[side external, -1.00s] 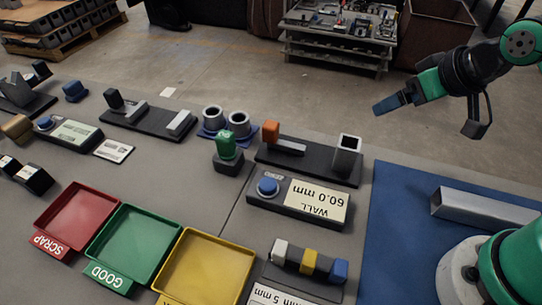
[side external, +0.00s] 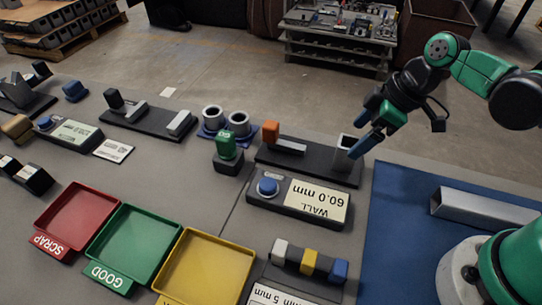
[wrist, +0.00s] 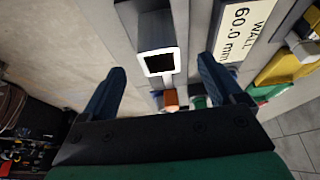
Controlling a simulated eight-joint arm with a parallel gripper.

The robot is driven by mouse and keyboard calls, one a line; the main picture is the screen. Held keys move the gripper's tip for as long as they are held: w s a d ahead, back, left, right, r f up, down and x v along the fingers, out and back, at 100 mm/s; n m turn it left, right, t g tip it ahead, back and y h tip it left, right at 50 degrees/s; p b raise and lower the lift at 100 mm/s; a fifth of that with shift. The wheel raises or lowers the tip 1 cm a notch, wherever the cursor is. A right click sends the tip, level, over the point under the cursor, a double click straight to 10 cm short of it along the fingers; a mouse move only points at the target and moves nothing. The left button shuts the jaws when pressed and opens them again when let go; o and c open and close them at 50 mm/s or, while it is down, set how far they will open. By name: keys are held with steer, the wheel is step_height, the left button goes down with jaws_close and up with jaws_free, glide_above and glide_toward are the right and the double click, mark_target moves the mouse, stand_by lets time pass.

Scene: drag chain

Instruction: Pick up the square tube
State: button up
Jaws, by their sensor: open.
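A grey square tube (side external: 347,153) stands upright at the right end of a dark fixture in the side view. In the wrist view its square open end (wrist: 160,51) faces the camera, between the two blue fingers. My gripper (side external: 359,141) is open, with its fingers at the tube's upper right in the side view. In the wrist view my gripper (wrist: 162,66) has a finger on each side of the tube, with gaps visible. I cannot tell how far down the fingers reach. Another square tube (side external: 485,209) lies on the blue mat.
The fixture (side external: 311,166) also carries an orange block (side external: 271,132). A display reading 60.0 mm (side external: 316,200) sits in front of it. Red (side external: 51,216), green (side external: 97,248) and yellow (side external: 164,281) trays are at the left front. The blue mat (side external: 400,230) is mostly clear.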

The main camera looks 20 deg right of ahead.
mark_target(349, 145)
steer(key=shift+x, duration=1.95)
jaws_close()
